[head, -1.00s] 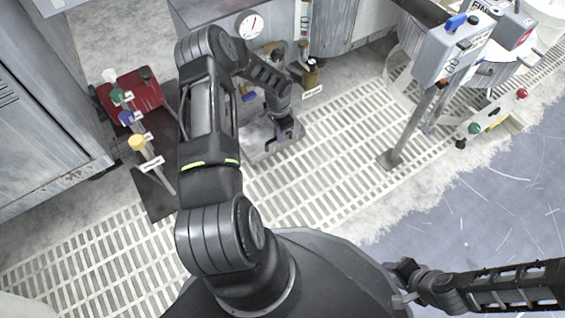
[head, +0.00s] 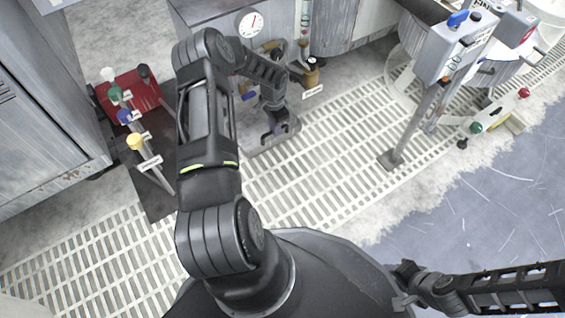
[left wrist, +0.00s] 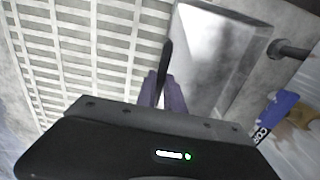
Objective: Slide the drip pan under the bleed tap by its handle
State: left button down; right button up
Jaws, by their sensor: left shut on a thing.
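The drip pan (head: 258,146) is a shallow grey metal tray on the floor grating, in front of the grey cabinet. In the left wrist view the pan (left wrist: 212,50) is shiny, beside the grating. My left gripper (head: 276,136) is over the pan's near side, shut on its handle (left wrist: 166,62), which shows as a dark upright bar between the fingers (left wrist: 166,92). A blue lever (head: 249,96) low on the cabinet front, behind the pan, looks like the bleed tap; the arm partly hides this area. My right gripper (head: 404,297) is at the lower right, its fingers unclear.
A brown bottle (head: 312,72) stands right of the pan by the cabinet. A red box (head: 130,94) and several coloured valve handles are at left. A control post (head: 408,130) rises at right. The grating (head: 325,165) right of the pan is clear.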

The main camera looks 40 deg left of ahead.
pick_arm(q)
jog(key=a, duration=0.1)
jog(key=w+a, duration=0.1)
jog(key=a, duration=0.1)
jog(key=shift+b, duration=0.3)
jog(key=shift+w+a, duration=0.15)
jog(key=shift+a, duration=0.05)
jog(key=shift+w+a, duration=0.2)
jog(key=shift+a, duration=0.4)
jog(key=shift+w+a, duration=0.2)
jog(key=shift+a, duration=0.35)
jog(key=c, duration=1.4)
grip_release()
jog(key=shift+o, duration=0.2)
